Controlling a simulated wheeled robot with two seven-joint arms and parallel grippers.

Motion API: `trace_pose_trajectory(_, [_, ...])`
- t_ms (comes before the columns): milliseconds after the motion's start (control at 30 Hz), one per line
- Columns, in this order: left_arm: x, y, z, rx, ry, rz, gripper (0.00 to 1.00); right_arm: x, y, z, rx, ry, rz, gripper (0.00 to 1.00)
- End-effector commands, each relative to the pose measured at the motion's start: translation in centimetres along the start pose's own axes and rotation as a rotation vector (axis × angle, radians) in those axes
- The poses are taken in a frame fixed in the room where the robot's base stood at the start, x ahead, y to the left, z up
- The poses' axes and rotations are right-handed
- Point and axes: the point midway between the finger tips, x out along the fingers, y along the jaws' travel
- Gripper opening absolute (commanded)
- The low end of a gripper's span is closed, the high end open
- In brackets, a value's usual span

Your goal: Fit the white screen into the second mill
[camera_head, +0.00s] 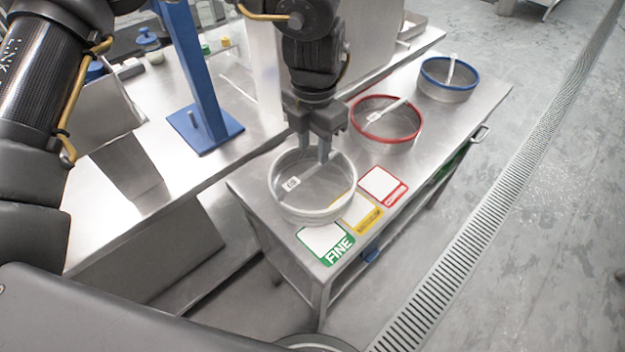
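The white screen (335,208) is a round sieve with a pale rim and a bar across its top, at the front left end of a steel table (432,125). My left gripper (315,152) points down into it, with its two fingers at the bar. The fingers stand slightly apart. I cannot tell whether they grip the bar, or whether the screen rests on the table or is just above it. No mill can be clearly identified as the second one. My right gripper is not in view.
A red-rimmed screen (417,133) and a blue-rimmed screen (470,88) stand further back. Green FINE (338,250), yellow (372,219) and red (393,195) cards lie along the front edge. A blue post (196,75) stands on the left bench.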

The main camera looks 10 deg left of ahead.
Motion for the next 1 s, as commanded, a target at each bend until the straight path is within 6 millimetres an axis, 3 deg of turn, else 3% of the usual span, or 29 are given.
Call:
trace_pose_trajectory(300, [1.7, 0.2, 0.0, 0.001, 0.003, -0.001, 0.37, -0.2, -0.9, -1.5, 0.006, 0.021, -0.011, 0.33])
trace_pose_trajectory(600, [5.3, 0.4, 0.0, 0.001, 0.001, -0.001, 0.37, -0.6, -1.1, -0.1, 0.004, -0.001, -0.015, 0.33])
trace_pose_trajectory(1000, [5.6, 0.4, 0.1, 0.0, 0.0, 0.0, 0.37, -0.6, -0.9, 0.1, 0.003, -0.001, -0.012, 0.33])
